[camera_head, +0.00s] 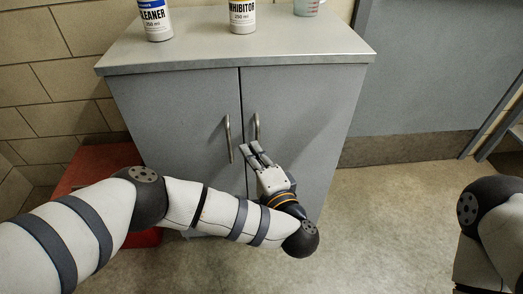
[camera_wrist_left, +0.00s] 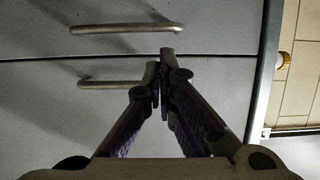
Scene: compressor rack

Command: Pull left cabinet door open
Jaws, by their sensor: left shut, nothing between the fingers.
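The left cabinet door (camera_head: 180,115) is grey and stands shut beside the right door (camera_head: 305,110). Its upright bar handle (camera_head: 228,139) is near the centre seam; it appears as the upper bar (camera_wrist_left: 125,28) in the turned left wrist view. The right door's handle (camera_head: 257,126) is just across the seam and is the lower bar (camera_wrist_left: 105,84) there. My left gripper (camera_head: 251,150) is shut and empty in front of the seam, its fingertips (camera_wrist_left: 160,62) between the two handles, nearer the right one. It is not around the left handle. My right gripper is out of view.
A cleaner bottle (camera_head: 156,20), an inhibitor bottle (camera_head: 242,15) and a measuring cup (camera_head: 306,7) stand on the cabinet top (camera_head: 200,48). A red object (camera_head: 100,160) is on the floor at left, behind my left arm. Floor (camera_head: 375,215) to the right is clear.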

